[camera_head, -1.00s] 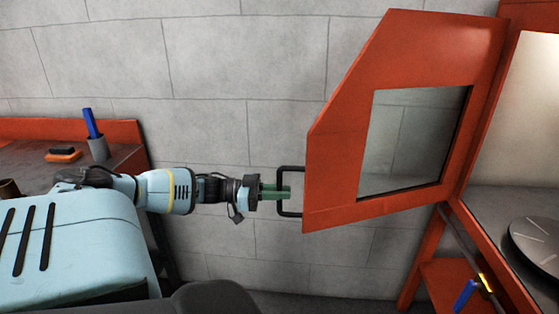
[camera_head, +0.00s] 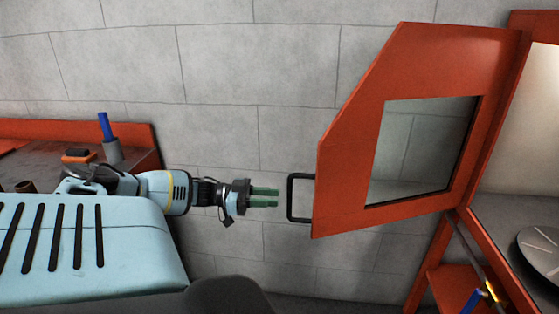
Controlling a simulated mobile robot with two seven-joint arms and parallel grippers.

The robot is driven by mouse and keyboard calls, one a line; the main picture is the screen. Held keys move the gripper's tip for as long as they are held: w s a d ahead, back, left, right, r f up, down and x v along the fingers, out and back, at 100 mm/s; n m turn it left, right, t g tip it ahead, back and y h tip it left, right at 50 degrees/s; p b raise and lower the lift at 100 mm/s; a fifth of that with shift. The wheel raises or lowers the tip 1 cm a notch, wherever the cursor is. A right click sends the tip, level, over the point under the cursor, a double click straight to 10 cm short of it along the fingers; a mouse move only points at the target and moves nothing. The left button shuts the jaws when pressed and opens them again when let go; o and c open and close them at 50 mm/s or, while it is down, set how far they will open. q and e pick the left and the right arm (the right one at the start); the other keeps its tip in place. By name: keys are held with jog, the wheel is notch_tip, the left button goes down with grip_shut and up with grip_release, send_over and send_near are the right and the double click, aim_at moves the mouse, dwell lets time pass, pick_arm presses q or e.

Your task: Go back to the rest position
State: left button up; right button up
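My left gripper (camera_head: 264,197) shows in the head view, with its green fingers pointing right. The fingers are a little apart with a gap between them, and nothing is held. An orange door (camera_head: 349,150) with a window stands swung open on the right. Its black handle (camera_head: 291,198) is just right of my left fingertips, with a small gap between them. My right gripper is not in the view.
A workbench with an orange back edge (camera_head: 60,128) stands at the far left, bearing a grey cup (camera_head: 113,151) with a blue item and an orange-black block (camera_head: 77,156). An orange-framed cabinet with a grey disc (camera_head: 541,252) is at the right. A grey block wall is behind.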

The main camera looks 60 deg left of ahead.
pick_arm(q)
jog(key=shift+v, duration=1)
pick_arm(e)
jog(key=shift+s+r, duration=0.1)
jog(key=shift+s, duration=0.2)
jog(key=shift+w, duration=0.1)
